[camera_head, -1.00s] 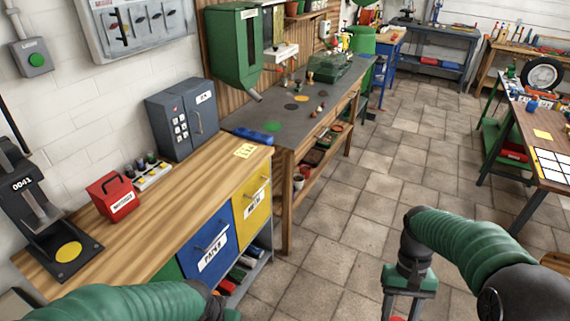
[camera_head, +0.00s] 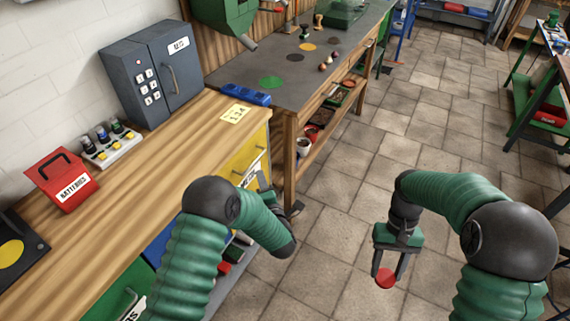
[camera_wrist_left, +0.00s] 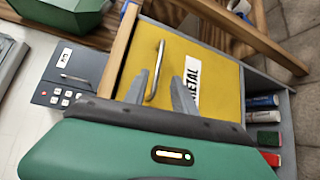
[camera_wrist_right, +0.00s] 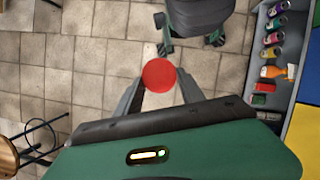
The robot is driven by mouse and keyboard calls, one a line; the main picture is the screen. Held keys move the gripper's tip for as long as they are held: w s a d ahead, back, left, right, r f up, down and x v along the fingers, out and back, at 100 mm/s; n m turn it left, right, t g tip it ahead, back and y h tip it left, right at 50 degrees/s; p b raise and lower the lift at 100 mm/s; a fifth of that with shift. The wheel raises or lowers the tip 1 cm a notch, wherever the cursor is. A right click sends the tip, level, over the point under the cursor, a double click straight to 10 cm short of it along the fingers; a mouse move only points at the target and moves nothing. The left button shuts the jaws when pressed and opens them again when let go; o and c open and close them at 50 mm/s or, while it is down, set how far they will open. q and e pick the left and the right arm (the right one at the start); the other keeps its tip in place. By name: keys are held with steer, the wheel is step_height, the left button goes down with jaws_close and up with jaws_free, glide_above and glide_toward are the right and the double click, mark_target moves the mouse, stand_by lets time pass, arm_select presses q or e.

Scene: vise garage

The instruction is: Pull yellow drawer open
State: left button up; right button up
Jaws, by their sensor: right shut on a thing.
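The yellow drawer (camera_head: 243,162) is in the wooden-topped bench and looks shut. In the left wrist view its yellow front (camera_wrist_left: 205,62) has a "METAL" label and a bar handle (camera_wrist_left: 156,72). My left gripper (camera_wrist_left: 158,80) is open, with the handle showing between its fingers; I cannot tell whether they touch it. In the head view my left gripper (camera_head: 264,186) is in front of the drawer, partly hidden by my arm. My right gripper (camera_head: 388,268) is shut on a round red object (camera_head: 386,278), away from the bench; it also shows in the right wrist view (camera_wrist_right: 158,75).
A blue drawer (camera_head: 160,245) and a green drawer (camera_head: 125,290) are left of the yellow one. A grey keypad cabinet (camera_head: 155,75) and red batteries box (camera_head: 68,184) stand on the bench. A dark-topped bench (camera_head: 285,60) adjoins it. The tiled floor on the right is mostly clear.

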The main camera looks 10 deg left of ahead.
mark_target(255, 160)
arm_select(q)
steer(key=x, duration=0.5)
steer(key=b+x, duration=0.1)
steer(key=x, duration=0.5)
steer(key=shift+s+a, duration=0.15)
steer(key=shift+a, duration=0.05)
steer(key=shift+w, duration=0.3)
jaws_close()
steer(key=shift+s+f, duration=0.1)
steer(key=shift+f, duration=0.05)
stand_by(0.4)
